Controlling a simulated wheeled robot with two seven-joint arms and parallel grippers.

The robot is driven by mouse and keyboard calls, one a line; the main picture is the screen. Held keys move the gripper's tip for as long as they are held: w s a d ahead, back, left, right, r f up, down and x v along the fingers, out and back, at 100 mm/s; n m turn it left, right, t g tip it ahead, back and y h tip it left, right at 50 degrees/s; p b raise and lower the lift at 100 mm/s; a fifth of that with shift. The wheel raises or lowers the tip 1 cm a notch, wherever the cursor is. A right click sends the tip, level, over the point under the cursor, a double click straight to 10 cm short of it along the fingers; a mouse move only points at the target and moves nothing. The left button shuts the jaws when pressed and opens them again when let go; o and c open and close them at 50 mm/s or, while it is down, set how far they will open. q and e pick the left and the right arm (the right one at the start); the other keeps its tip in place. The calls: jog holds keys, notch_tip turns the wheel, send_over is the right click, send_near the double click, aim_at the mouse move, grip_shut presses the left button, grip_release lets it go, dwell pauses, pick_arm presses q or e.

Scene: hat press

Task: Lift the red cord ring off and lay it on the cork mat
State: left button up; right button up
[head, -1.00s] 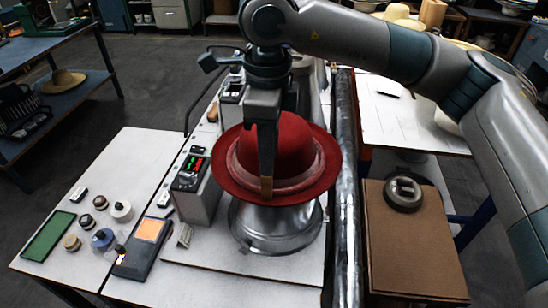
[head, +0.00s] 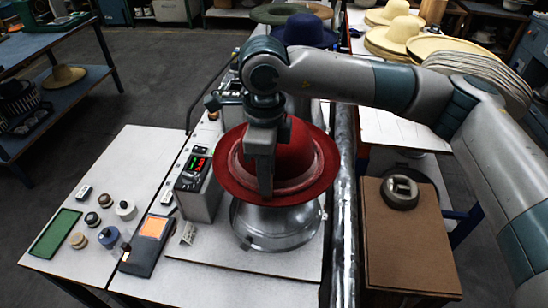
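The red felt hat (head: 295,146) sits brim-down on a round metal block (head: 275,230). A paler red band, which looks like the cord ring (head: 300,184), runs around the base of the crown. My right gripper (head: 265,188) points down at the near-left side of the crown, with its fingertips at the band. Its fingers are seen edge-on, so I cannot tell their gap or whether they grip the cord. A flat brown surface at the right, apparently the cork mat (head: 410,255), carries no ring. My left gripper is not in view.
A dark round piece with a metal top (head: 400,192) stands at the brown surface's far end. A shiny vertical-looking rail (head: 343,230) runs between it and the press. A control box (head: 200,180) stands left of the hat. A green tray (head: 55,232) and several knobs lie further left.

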jog(key=shift+f, duration=0.7)
grip_shut()
jog(key=shift+r, duration=0.1)
